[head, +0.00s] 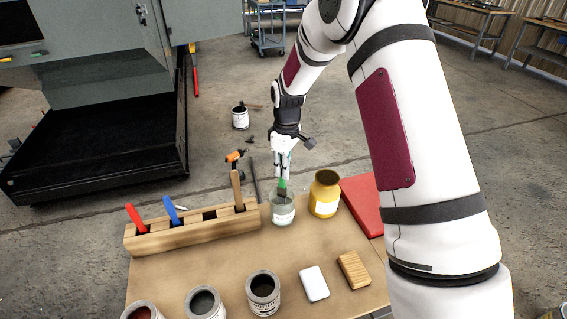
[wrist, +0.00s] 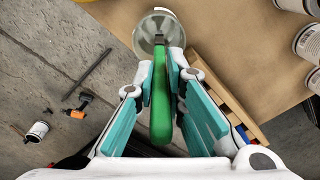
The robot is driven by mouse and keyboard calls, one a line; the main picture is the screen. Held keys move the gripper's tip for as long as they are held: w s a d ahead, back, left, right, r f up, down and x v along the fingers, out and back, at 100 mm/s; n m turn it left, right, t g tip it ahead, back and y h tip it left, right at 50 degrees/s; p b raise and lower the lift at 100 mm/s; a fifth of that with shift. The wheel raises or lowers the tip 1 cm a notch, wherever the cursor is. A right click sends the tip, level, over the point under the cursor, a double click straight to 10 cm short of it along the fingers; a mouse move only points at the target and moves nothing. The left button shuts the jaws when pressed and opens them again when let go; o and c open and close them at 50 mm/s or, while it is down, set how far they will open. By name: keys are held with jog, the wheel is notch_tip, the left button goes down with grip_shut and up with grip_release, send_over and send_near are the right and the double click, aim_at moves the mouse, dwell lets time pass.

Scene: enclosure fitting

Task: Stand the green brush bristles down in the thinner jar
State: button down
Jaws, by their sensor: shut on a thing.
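The green brush (head: 282,184) hangs upright, bristles down, below my gripper (head: 283,172). My gripper is shut on its green handle, which also shows between the teal-lined fingers (wrist: 160,62) in the wrist view, where the brush (wrist: 160,110) runs toward the camera. The thinner jar (head: 283,213), clear glass with a pale label, stands near the table's far edge directly under the brush. The dark bristles are at the jar's mouth; how deep they reach is unclear. In the wrist view the jar (wrist: 146,33) lies beyond the fingertips, partly hidden by the brush.
A yellow jar (head: 325,195) stands close right of the thinner jar, with a red flat object (head: 362,204) beyond. A wooden rack (head: 190,236) at left holds red and blue brushes and a wooden handle. Open cans, a white block (head: 314,283) and a wooden block (head: 354,270) are nearer.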

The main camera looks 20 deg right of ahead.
aim_at(283, 187)
jog(key=shift+f+b, duration=0.4)
jog(key=shift+f, duration=1.3)
jog(key=c, duration=1.6)
grip_release()
jog(key=r, duration=1.1)
jog(key=shift+d, duration=0.2)
jog(key=shift+s+r, duration=0.1)
jog(key=shift+r, duration=0.35)
